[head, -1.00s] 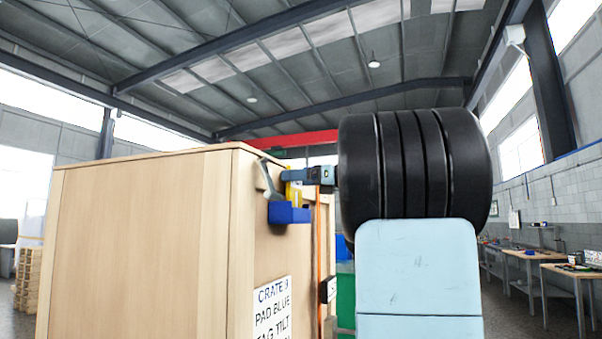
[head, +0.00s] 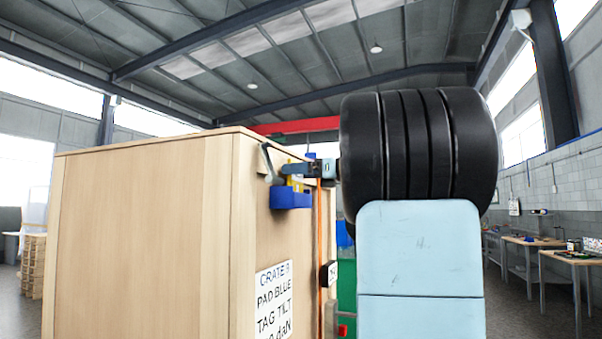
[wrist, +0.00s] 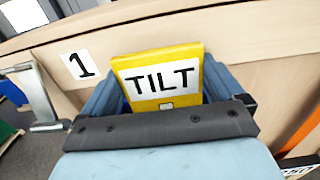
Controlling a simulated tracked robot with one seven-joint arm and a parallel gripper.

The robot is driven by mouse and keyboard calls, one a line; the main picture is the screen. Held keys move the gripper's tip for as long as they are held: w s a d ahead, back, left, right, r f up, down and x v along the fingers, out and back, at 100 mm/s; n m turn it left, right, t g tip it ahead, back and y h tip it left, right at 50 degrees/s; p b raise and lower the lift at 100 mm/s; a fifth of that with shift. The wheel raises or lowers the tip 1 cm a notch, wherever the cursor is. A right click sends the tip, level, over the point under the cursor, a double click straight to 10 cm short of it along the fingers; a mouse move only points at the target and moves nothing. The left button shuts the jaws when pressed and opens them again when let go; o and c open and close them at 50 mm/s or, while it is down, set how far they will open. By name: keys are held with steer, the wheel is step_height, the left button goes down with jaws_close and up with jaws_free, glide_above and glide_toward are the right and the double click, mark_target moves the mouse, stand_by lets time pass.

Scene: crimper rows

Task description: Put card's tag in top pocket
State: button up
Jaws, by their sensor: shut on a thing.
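A yellow tag marked TILT (wrist: 166,78) stands between the two blue-grey fingers of my gripper (wrist: 162,90) in the wrist view. My gripper is shut on it. In the head view my gripper (head: 290,169) is at the crate's side face, near its upper edge, directly above a blue box-like pocket (head: 290,199). A little yellow of the tag shows between gripper and pocket. The tag's lower end is hidden, so its depth in the pocket cannot be told. The printed card (head: 273,302) below reads CRATE 9, PAD BLUE, TAG TILT; its last line is partly cut off.
The wooden crate (head: 140,230) fills the left. An orange strap (head: 319,240) runs down the crate to the right. Workbenches (head: 530,243) stand far right.

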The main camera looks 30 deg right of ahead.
steer(key=shift+f, duration=0.1)
steer(key=o, duration=0.9)
steer(key=shift+s, duration=0.1)
steer(key=v, duration=1.3)
steer(key=shift+s+d, duration=0.2)
steer(key=shift+d, duration=0.05)
steer(key=shift+f, duration=0.1)
